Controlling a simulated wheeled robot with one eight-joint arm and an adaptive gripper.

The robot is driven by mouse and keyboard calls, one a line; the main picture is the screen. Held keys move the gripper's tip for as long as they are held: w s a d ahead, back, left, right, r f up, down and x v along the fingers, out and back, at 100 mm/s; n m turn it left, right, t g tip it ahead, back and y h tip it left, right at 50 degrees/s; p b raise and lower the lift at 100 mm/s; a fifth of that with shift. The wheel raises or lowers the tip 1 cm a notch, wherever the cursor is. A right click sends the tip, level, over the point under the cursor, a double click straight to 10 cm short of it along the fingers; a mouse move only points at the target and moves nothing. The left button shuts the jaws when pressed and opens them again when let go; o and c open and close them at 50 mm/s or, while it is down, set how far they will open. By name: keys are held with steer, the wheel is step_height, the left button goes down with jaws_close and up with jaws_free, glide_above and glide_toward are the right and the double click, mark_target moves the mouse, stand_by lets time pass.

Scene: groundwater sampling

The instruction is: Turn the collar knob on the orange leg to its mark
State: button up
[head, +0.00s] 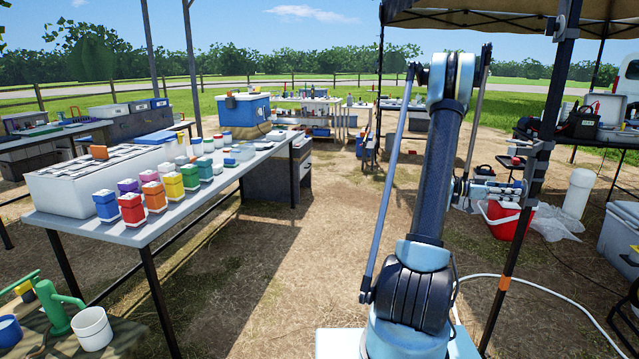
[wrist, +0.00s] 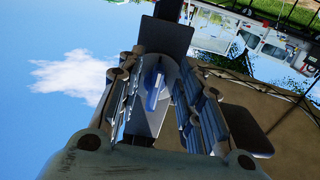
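The dark canopy leg (head: 551,104) with an orange band (head: 505,283) low on it stands at the right in the head view. A grey collar (head: 540,150) sits partway up it. In the wrist view, a blue-and-white knob (wrist: 153,88) on a grey round plate shows between the fingers of my gripper (wrist: 158,105). The dark post (wrist: 165,38) runs behind it. The fingers are apart, one on each side of the knob. I cannot tell whether they touch it. The collar's mark is not distinguishable. In the head view, my arm hides part of the area left of the leg.
A long table (head: 255,165) with colored bottles stands at left. A red cooler (head: 507,219) and a white cylinder (head: 578,193) stand behind the leg. A white hose (head: 545,289) crosses the ground at right. The dirt strip between the table and my arm is clear.

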jaws_close()
steer(key=n, duration=0.5)
steer(key=shift+s+a+r+n, duration=0.1)
steer(key=shift+s+r+n, duration=0.05)
steer(key=shift+s+n, duration=0.2)
steer(key=shift+s+a+r+n, duration=0.1)
steer(key=shift+s+r+n, duration=0.05)
steer(key=shift+n, duration=1.3)
steer(key=shift+s+r+n, duration=0.15)
steer(key=shift+n, duration=1.25)
